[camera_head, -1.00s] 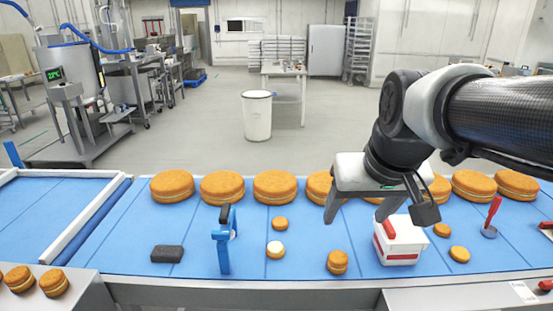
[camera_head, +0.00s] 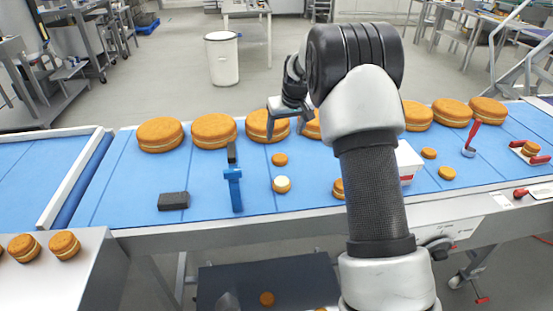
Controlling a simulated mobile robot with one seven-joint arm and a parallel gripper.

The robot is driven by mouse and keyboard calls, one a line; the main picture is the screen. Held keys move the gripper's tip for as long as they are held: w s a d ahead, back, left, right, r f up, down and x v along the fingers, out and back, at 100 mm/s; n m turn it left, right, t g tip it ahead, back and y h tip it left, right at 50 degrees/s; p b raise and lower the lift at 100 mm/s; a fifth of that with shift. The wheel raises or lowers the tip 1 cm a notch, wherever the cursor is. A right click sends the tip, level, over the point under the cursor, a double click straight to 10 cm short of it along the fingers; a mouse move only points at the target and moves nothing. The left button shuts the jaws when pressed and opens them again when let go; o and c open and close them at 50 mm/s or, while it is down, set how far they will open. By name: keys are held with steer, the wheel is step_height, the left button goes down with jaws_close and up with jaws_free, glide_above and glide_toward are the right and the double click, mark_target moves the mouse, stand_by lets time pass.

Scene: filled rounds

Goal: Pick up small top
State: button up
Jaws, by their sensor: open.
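Several small round golden-brown pieces lie on the blue belt (camera_head: 110,215). A plain small round (camera_head: 280,159) lies near the middle, just behind a small round with a pale top (camera_head: 282,184). Two more small rounds lie at the right, one farther back (camera_head: 429,153) and one nearer (camera_head: 447,172). Another small round (camera_head: 338,188) is partly hidden by my arm. I cannot tell for sure which one is the small top. My gripper (camera_head: 286,131) is open and empty, pointing down near the row of large rounds, behind and above the plain middle round.
Several large filled rounds (camera_head: 214,130) line the belt's back. A blue upright tool (camera_head: 234,188) and a dark block (camera_head: 173,201) stand left of the small rounds. A white-and-red box (camera_head: 408,162) is partly behind my arm. A red-handled tool (camera_head: 471,140) is at the right.

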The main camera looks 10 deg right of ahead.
glide_above(280, 157)
steer(key=s, duration=0.3)
steer(key=f+p, duration=0.1)
steer(key=f, duration=0.8)
steer(key=shift+w+f, duration=0.1)
steer(key=shift+w, duration=0.1)
steer(key=shift+p+x, duration=0.5)
steer(key=shift+x, duration=2.1)
steer(key=shift+s+d, duration=0.1)
steer(key=shift+d, duration=0.1)
steer(key=c, duration=0.9)
